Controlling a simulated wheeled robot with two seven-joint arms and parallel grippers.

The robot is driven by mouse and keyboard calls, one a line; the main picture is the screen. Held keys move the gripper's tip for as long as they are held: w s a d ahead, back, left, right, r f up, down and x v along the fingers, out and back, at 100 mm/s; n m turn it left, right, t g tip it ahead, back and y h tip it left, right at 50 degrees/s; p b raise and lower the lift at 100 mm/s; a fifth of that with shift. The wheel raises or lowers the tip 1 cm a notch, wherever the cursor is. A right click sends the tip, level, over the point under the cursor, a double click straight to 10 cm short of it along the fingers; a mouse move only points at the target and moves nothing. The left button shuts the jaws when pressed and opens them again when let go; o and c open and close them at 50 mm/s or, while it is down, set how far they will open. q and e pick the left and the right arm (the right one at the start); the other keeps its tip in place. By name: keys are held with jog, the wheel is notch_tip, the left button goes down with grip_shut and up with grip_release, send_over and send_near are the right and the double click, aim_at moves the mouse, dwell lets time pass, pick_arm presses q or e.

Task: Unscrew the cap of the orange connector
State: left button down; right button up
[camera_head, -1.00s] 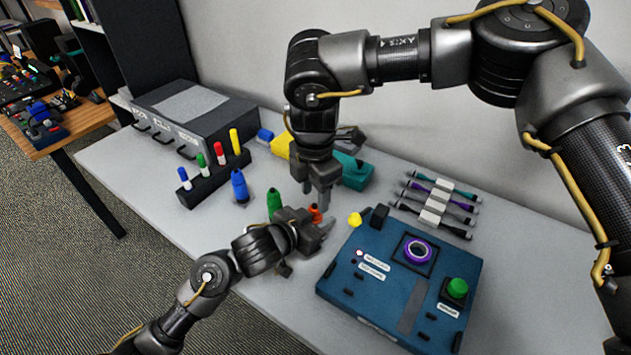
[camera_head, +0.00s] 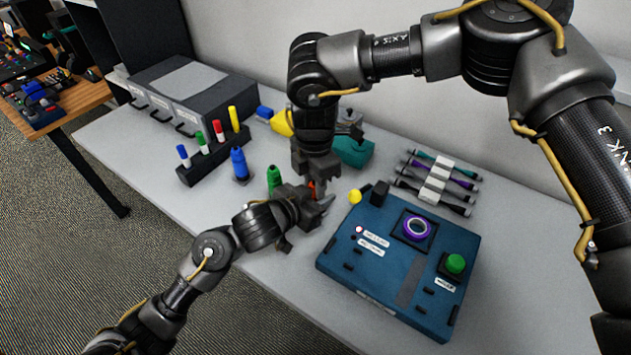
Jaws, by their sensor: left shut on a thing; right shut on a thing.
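The orange connector (camera_head: 311,190) shows only as a small orange patch between my two grippers; most of it is hidden. My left gripper (camera_head: 322,199) comes in from the left, low over the table, and is shut on the connector's lower part. My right gripper (camera_head: 317,182) points down from above, shut at the top of the orange connector. I cannot make out the cap separately from the body.
A green connector (camera_head: 274,178) and a blue one (camera_head: 239,164) stand to the left. A marker rack (camera_head: 204,166) stands behind left. Cables (camera_head: 436,183) lie at the back right.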

pick_arm(q)
jog(key=shift+f, duration=0.2)
pick_arm(e)
jog(key=n, duration=0.6)
jog(key=shift+n, duration=0.4)
grip_shut()
jog(key=o, duration=1)
grip_release()
jog(key=shift+o, duration=0.2)
jog(key=shift+r, duration=2.7)
jog(key=shift+c, duration=0.4)
jog(key=shift+s+r+m, duration=0.1)
jog(key=shift+r+m, duration=1.1)
jog(key=shift+f, duration=4)
